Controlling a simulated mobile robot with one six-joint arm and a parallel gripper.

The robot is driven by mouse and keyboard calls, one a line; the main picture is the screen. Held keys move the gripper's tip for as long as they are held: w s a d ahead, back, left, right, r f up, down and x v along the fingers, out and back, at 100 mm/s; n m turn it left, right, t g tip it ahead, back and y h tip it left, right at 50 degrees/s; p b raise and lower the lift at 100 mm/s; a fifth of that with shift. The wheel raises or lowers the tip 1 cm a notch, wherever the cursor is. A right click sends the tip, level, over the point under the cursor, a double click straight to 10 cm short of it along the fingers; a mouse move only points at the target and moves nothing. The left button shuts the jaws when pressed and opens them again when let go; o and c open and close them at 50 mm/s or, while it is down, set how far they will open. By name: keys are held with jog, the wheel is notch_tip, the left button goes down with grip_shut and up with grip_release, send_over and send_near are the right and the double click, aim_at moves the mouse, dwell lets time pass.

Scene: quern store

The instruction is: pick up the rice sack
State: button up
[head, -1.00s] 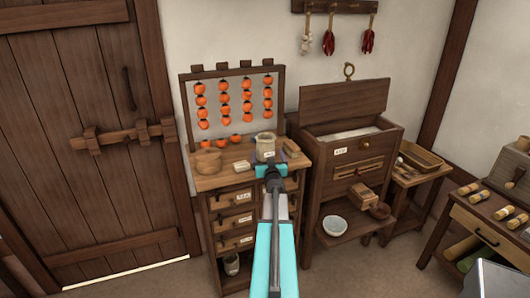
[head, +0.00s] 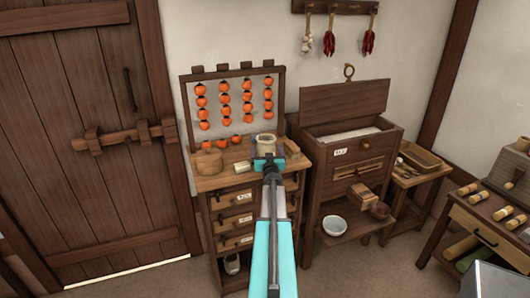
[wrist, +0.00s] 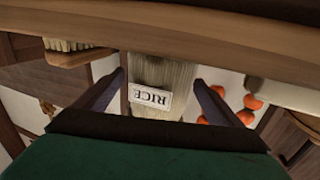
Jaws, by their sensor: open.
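The rice sack (head: 265,142) is a small pale sack standing on top of the wooden drawer cabinet (head: 215,181). My gripper (head: 267,159) is in front of it and hides its lower part in the head view. The wrist view is upside down and shows the sack (wrist: 165,72) with its white RICE label. There the two dark fingers of my gripper (wrist: 160,85) are apart, one to each side of the sack. The gripper is open and holds nothing. Contact between the fingers and the sack cannot be made out.
Strings of orange persimmons (head: 247,97) hang behind. A taller wooden chest (head: 343,172) stands at the right.

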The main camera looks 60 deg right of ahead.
aim_at(265, 139)
jog(key=shift+w+d, duration=0.3)
jog(key=shift+d, duration=0.05)
dwell(0.4)
jog(key=c, duration=1.2)
jog(key=shift+r, duration=0.15)
jog(key=shift+r, duration=0.6)
notch_tip(265, 139, up, 2)
jog(key=shift+r, duration=0.1)
jog(key=s+a+r, duration=0.1)
jog(key=s+a, duration=0.8)
jog(key=s, duration=0.4)
jog(key=shift+a+r, duration=0.15)
jog(key=shift+a, duration=0.1)
